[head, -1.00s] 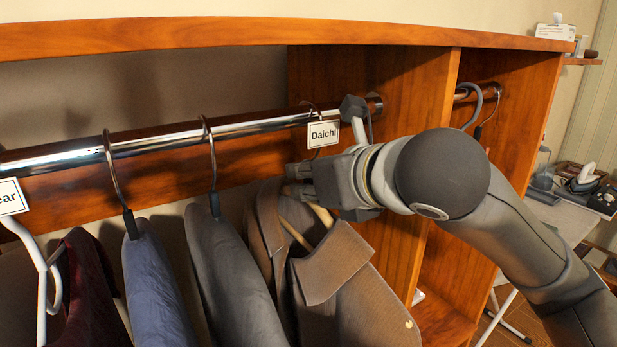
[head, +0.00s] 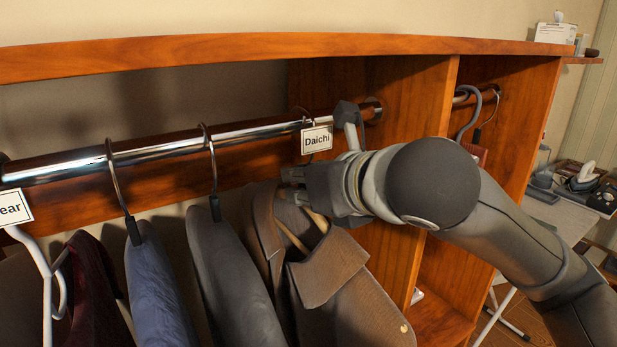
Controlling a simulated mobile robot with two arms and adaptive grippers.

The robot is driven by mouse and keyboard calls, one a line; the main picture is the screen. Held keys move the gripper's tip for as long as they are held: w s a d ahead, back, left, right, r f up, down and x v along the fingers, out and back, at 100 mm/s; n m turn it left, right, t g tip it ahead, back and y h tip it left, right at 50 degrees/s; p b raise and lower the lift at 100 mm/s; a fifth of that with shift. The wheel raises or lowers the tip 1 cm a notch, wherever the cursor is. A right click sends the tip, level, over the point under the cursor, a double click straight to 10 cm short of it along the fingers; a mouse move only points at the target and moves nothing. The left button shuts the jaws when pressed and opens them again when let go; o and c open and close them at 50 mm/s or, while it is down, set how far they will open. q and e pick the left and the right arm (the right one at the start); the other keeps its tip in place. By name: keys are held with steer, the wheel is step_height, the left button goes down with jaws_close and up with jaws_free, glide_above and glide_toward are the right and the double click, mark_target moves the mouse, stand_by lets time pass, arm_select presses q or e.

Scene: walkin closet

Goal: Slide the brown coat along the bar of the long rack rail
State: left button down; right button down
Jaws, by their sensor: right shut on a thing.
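The brown coat (head: 345,290) hangs at the right end of the row of clothes, near the wooden divider. The chrome bar of the long rack rail (head: 170,148) runs from the left edge to the divider. My right gripper (head: 298,185) is shut at the top of the brown coat, by its hanger, just below the bar. The gripper hides most of the coat's hanger, so I cannot see exactly which part it holds. A white tag reading "Daichi" (head: 316,140) hangs from the bar above the gripper. My left gripper is not in view.
A grey garment (head: 230,265) and a blue garment (head: 155,285) hang left of the coat, with a dark red one (head: 95,290) on a white hanger farther left. The wooden divider (head: 420,100) closes the bar's right end. Bare bar shows between the hooks.

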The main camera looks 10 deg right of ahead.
steer(key=shift+s+a+r+p, duration=0.15)
steer(key=shift+s+a+p, duration=0.2)
steer(key=shift+a, duration=0.45)
steer(key=shift+s+a+r+p, duration=0.2)
steer(key=shift+s+a, duration=0.1)
steer(key=shift+a, duration=0.5)
steer(key=shift+p, duration=0.35)
steer(key=shift+f, duration=0.25)
